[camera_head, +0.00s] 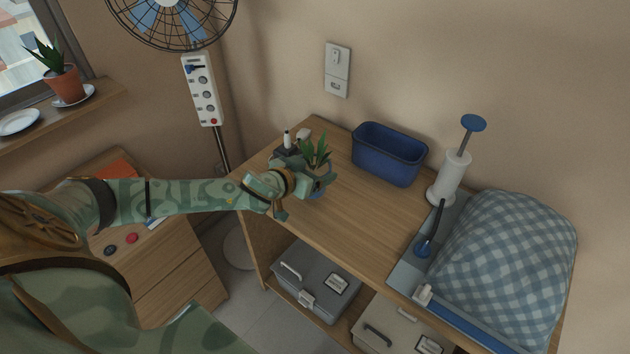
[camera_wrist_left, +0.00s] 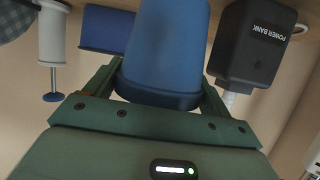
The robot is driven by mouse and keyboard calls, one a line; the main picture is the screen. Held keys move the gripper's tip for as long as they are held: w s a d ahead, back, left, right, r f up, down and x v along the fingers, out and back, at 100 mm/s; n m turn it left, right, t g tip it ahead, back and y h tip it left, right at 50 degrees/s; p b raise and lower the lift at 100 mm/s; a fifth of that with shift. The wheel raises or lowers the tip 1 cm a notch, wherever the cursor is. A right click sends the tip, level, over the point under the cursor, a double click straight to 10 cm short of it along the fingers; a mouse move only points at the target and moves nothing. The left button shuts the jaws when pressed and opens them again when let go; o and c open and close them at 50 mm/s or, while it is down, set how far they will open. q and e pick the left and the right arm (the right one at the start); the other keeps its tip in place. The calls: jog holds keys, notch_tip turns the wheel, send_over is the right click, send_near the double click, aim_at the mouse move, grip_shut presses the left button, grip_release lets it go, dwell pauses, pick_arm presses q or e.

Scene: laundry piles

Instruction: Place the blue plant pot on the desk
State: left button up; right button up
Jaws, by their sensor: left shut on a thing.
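The blue plant pot (camera_wrist_left: 165,50) is between the fingers of my left gripper (camera_wrist_left: 158,92) in the left wrist view, and the gripper is shut on it. In the head view, the left gripper (camera_head: 308,182) holds the pot (camera_head: 317,193) over the rear left part of a wooden top (camera_head: 345,225). A green spiky plant (camera_head: 316,150) rises from the pot. The gripper hides much of the pot, and I cannot tell whether its base touches the wood. A lower wooden drawer unit (camera_head: 165,275) stands at the left. My right gripper is not in view.
A black power bank (camera_wrist_left: 245,45) stands close beside the pot. A fan (camera_head: 172,20) stands behind. Bare wood lies in the middle.

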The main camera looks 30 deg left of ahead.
pick_arm(q)
jog(key=f, duration=0.1)
jog(key=f+b, duration=0.1)
jog(key=f, duration=0.1)
jog(key=shift+w+f+b, duration=0.25)
jog(key=shift+w+b, duration=0.05)
jog(key=shift+r, duration=0.1)
jog(key=shift+s, duration=0.1)
jog(key=o, duration=0.8)
jog(key=shift+f, duration=0.25)
jog(key=o, duration=0.3)
jog(key=shift+o, duration=0.2)
jog(key=shift+r, duration=0.3)
jog(key=p+v, duration=0.3)
jog(key=v, duration=0.9)
jog(key=shift+f, duration=0.1)
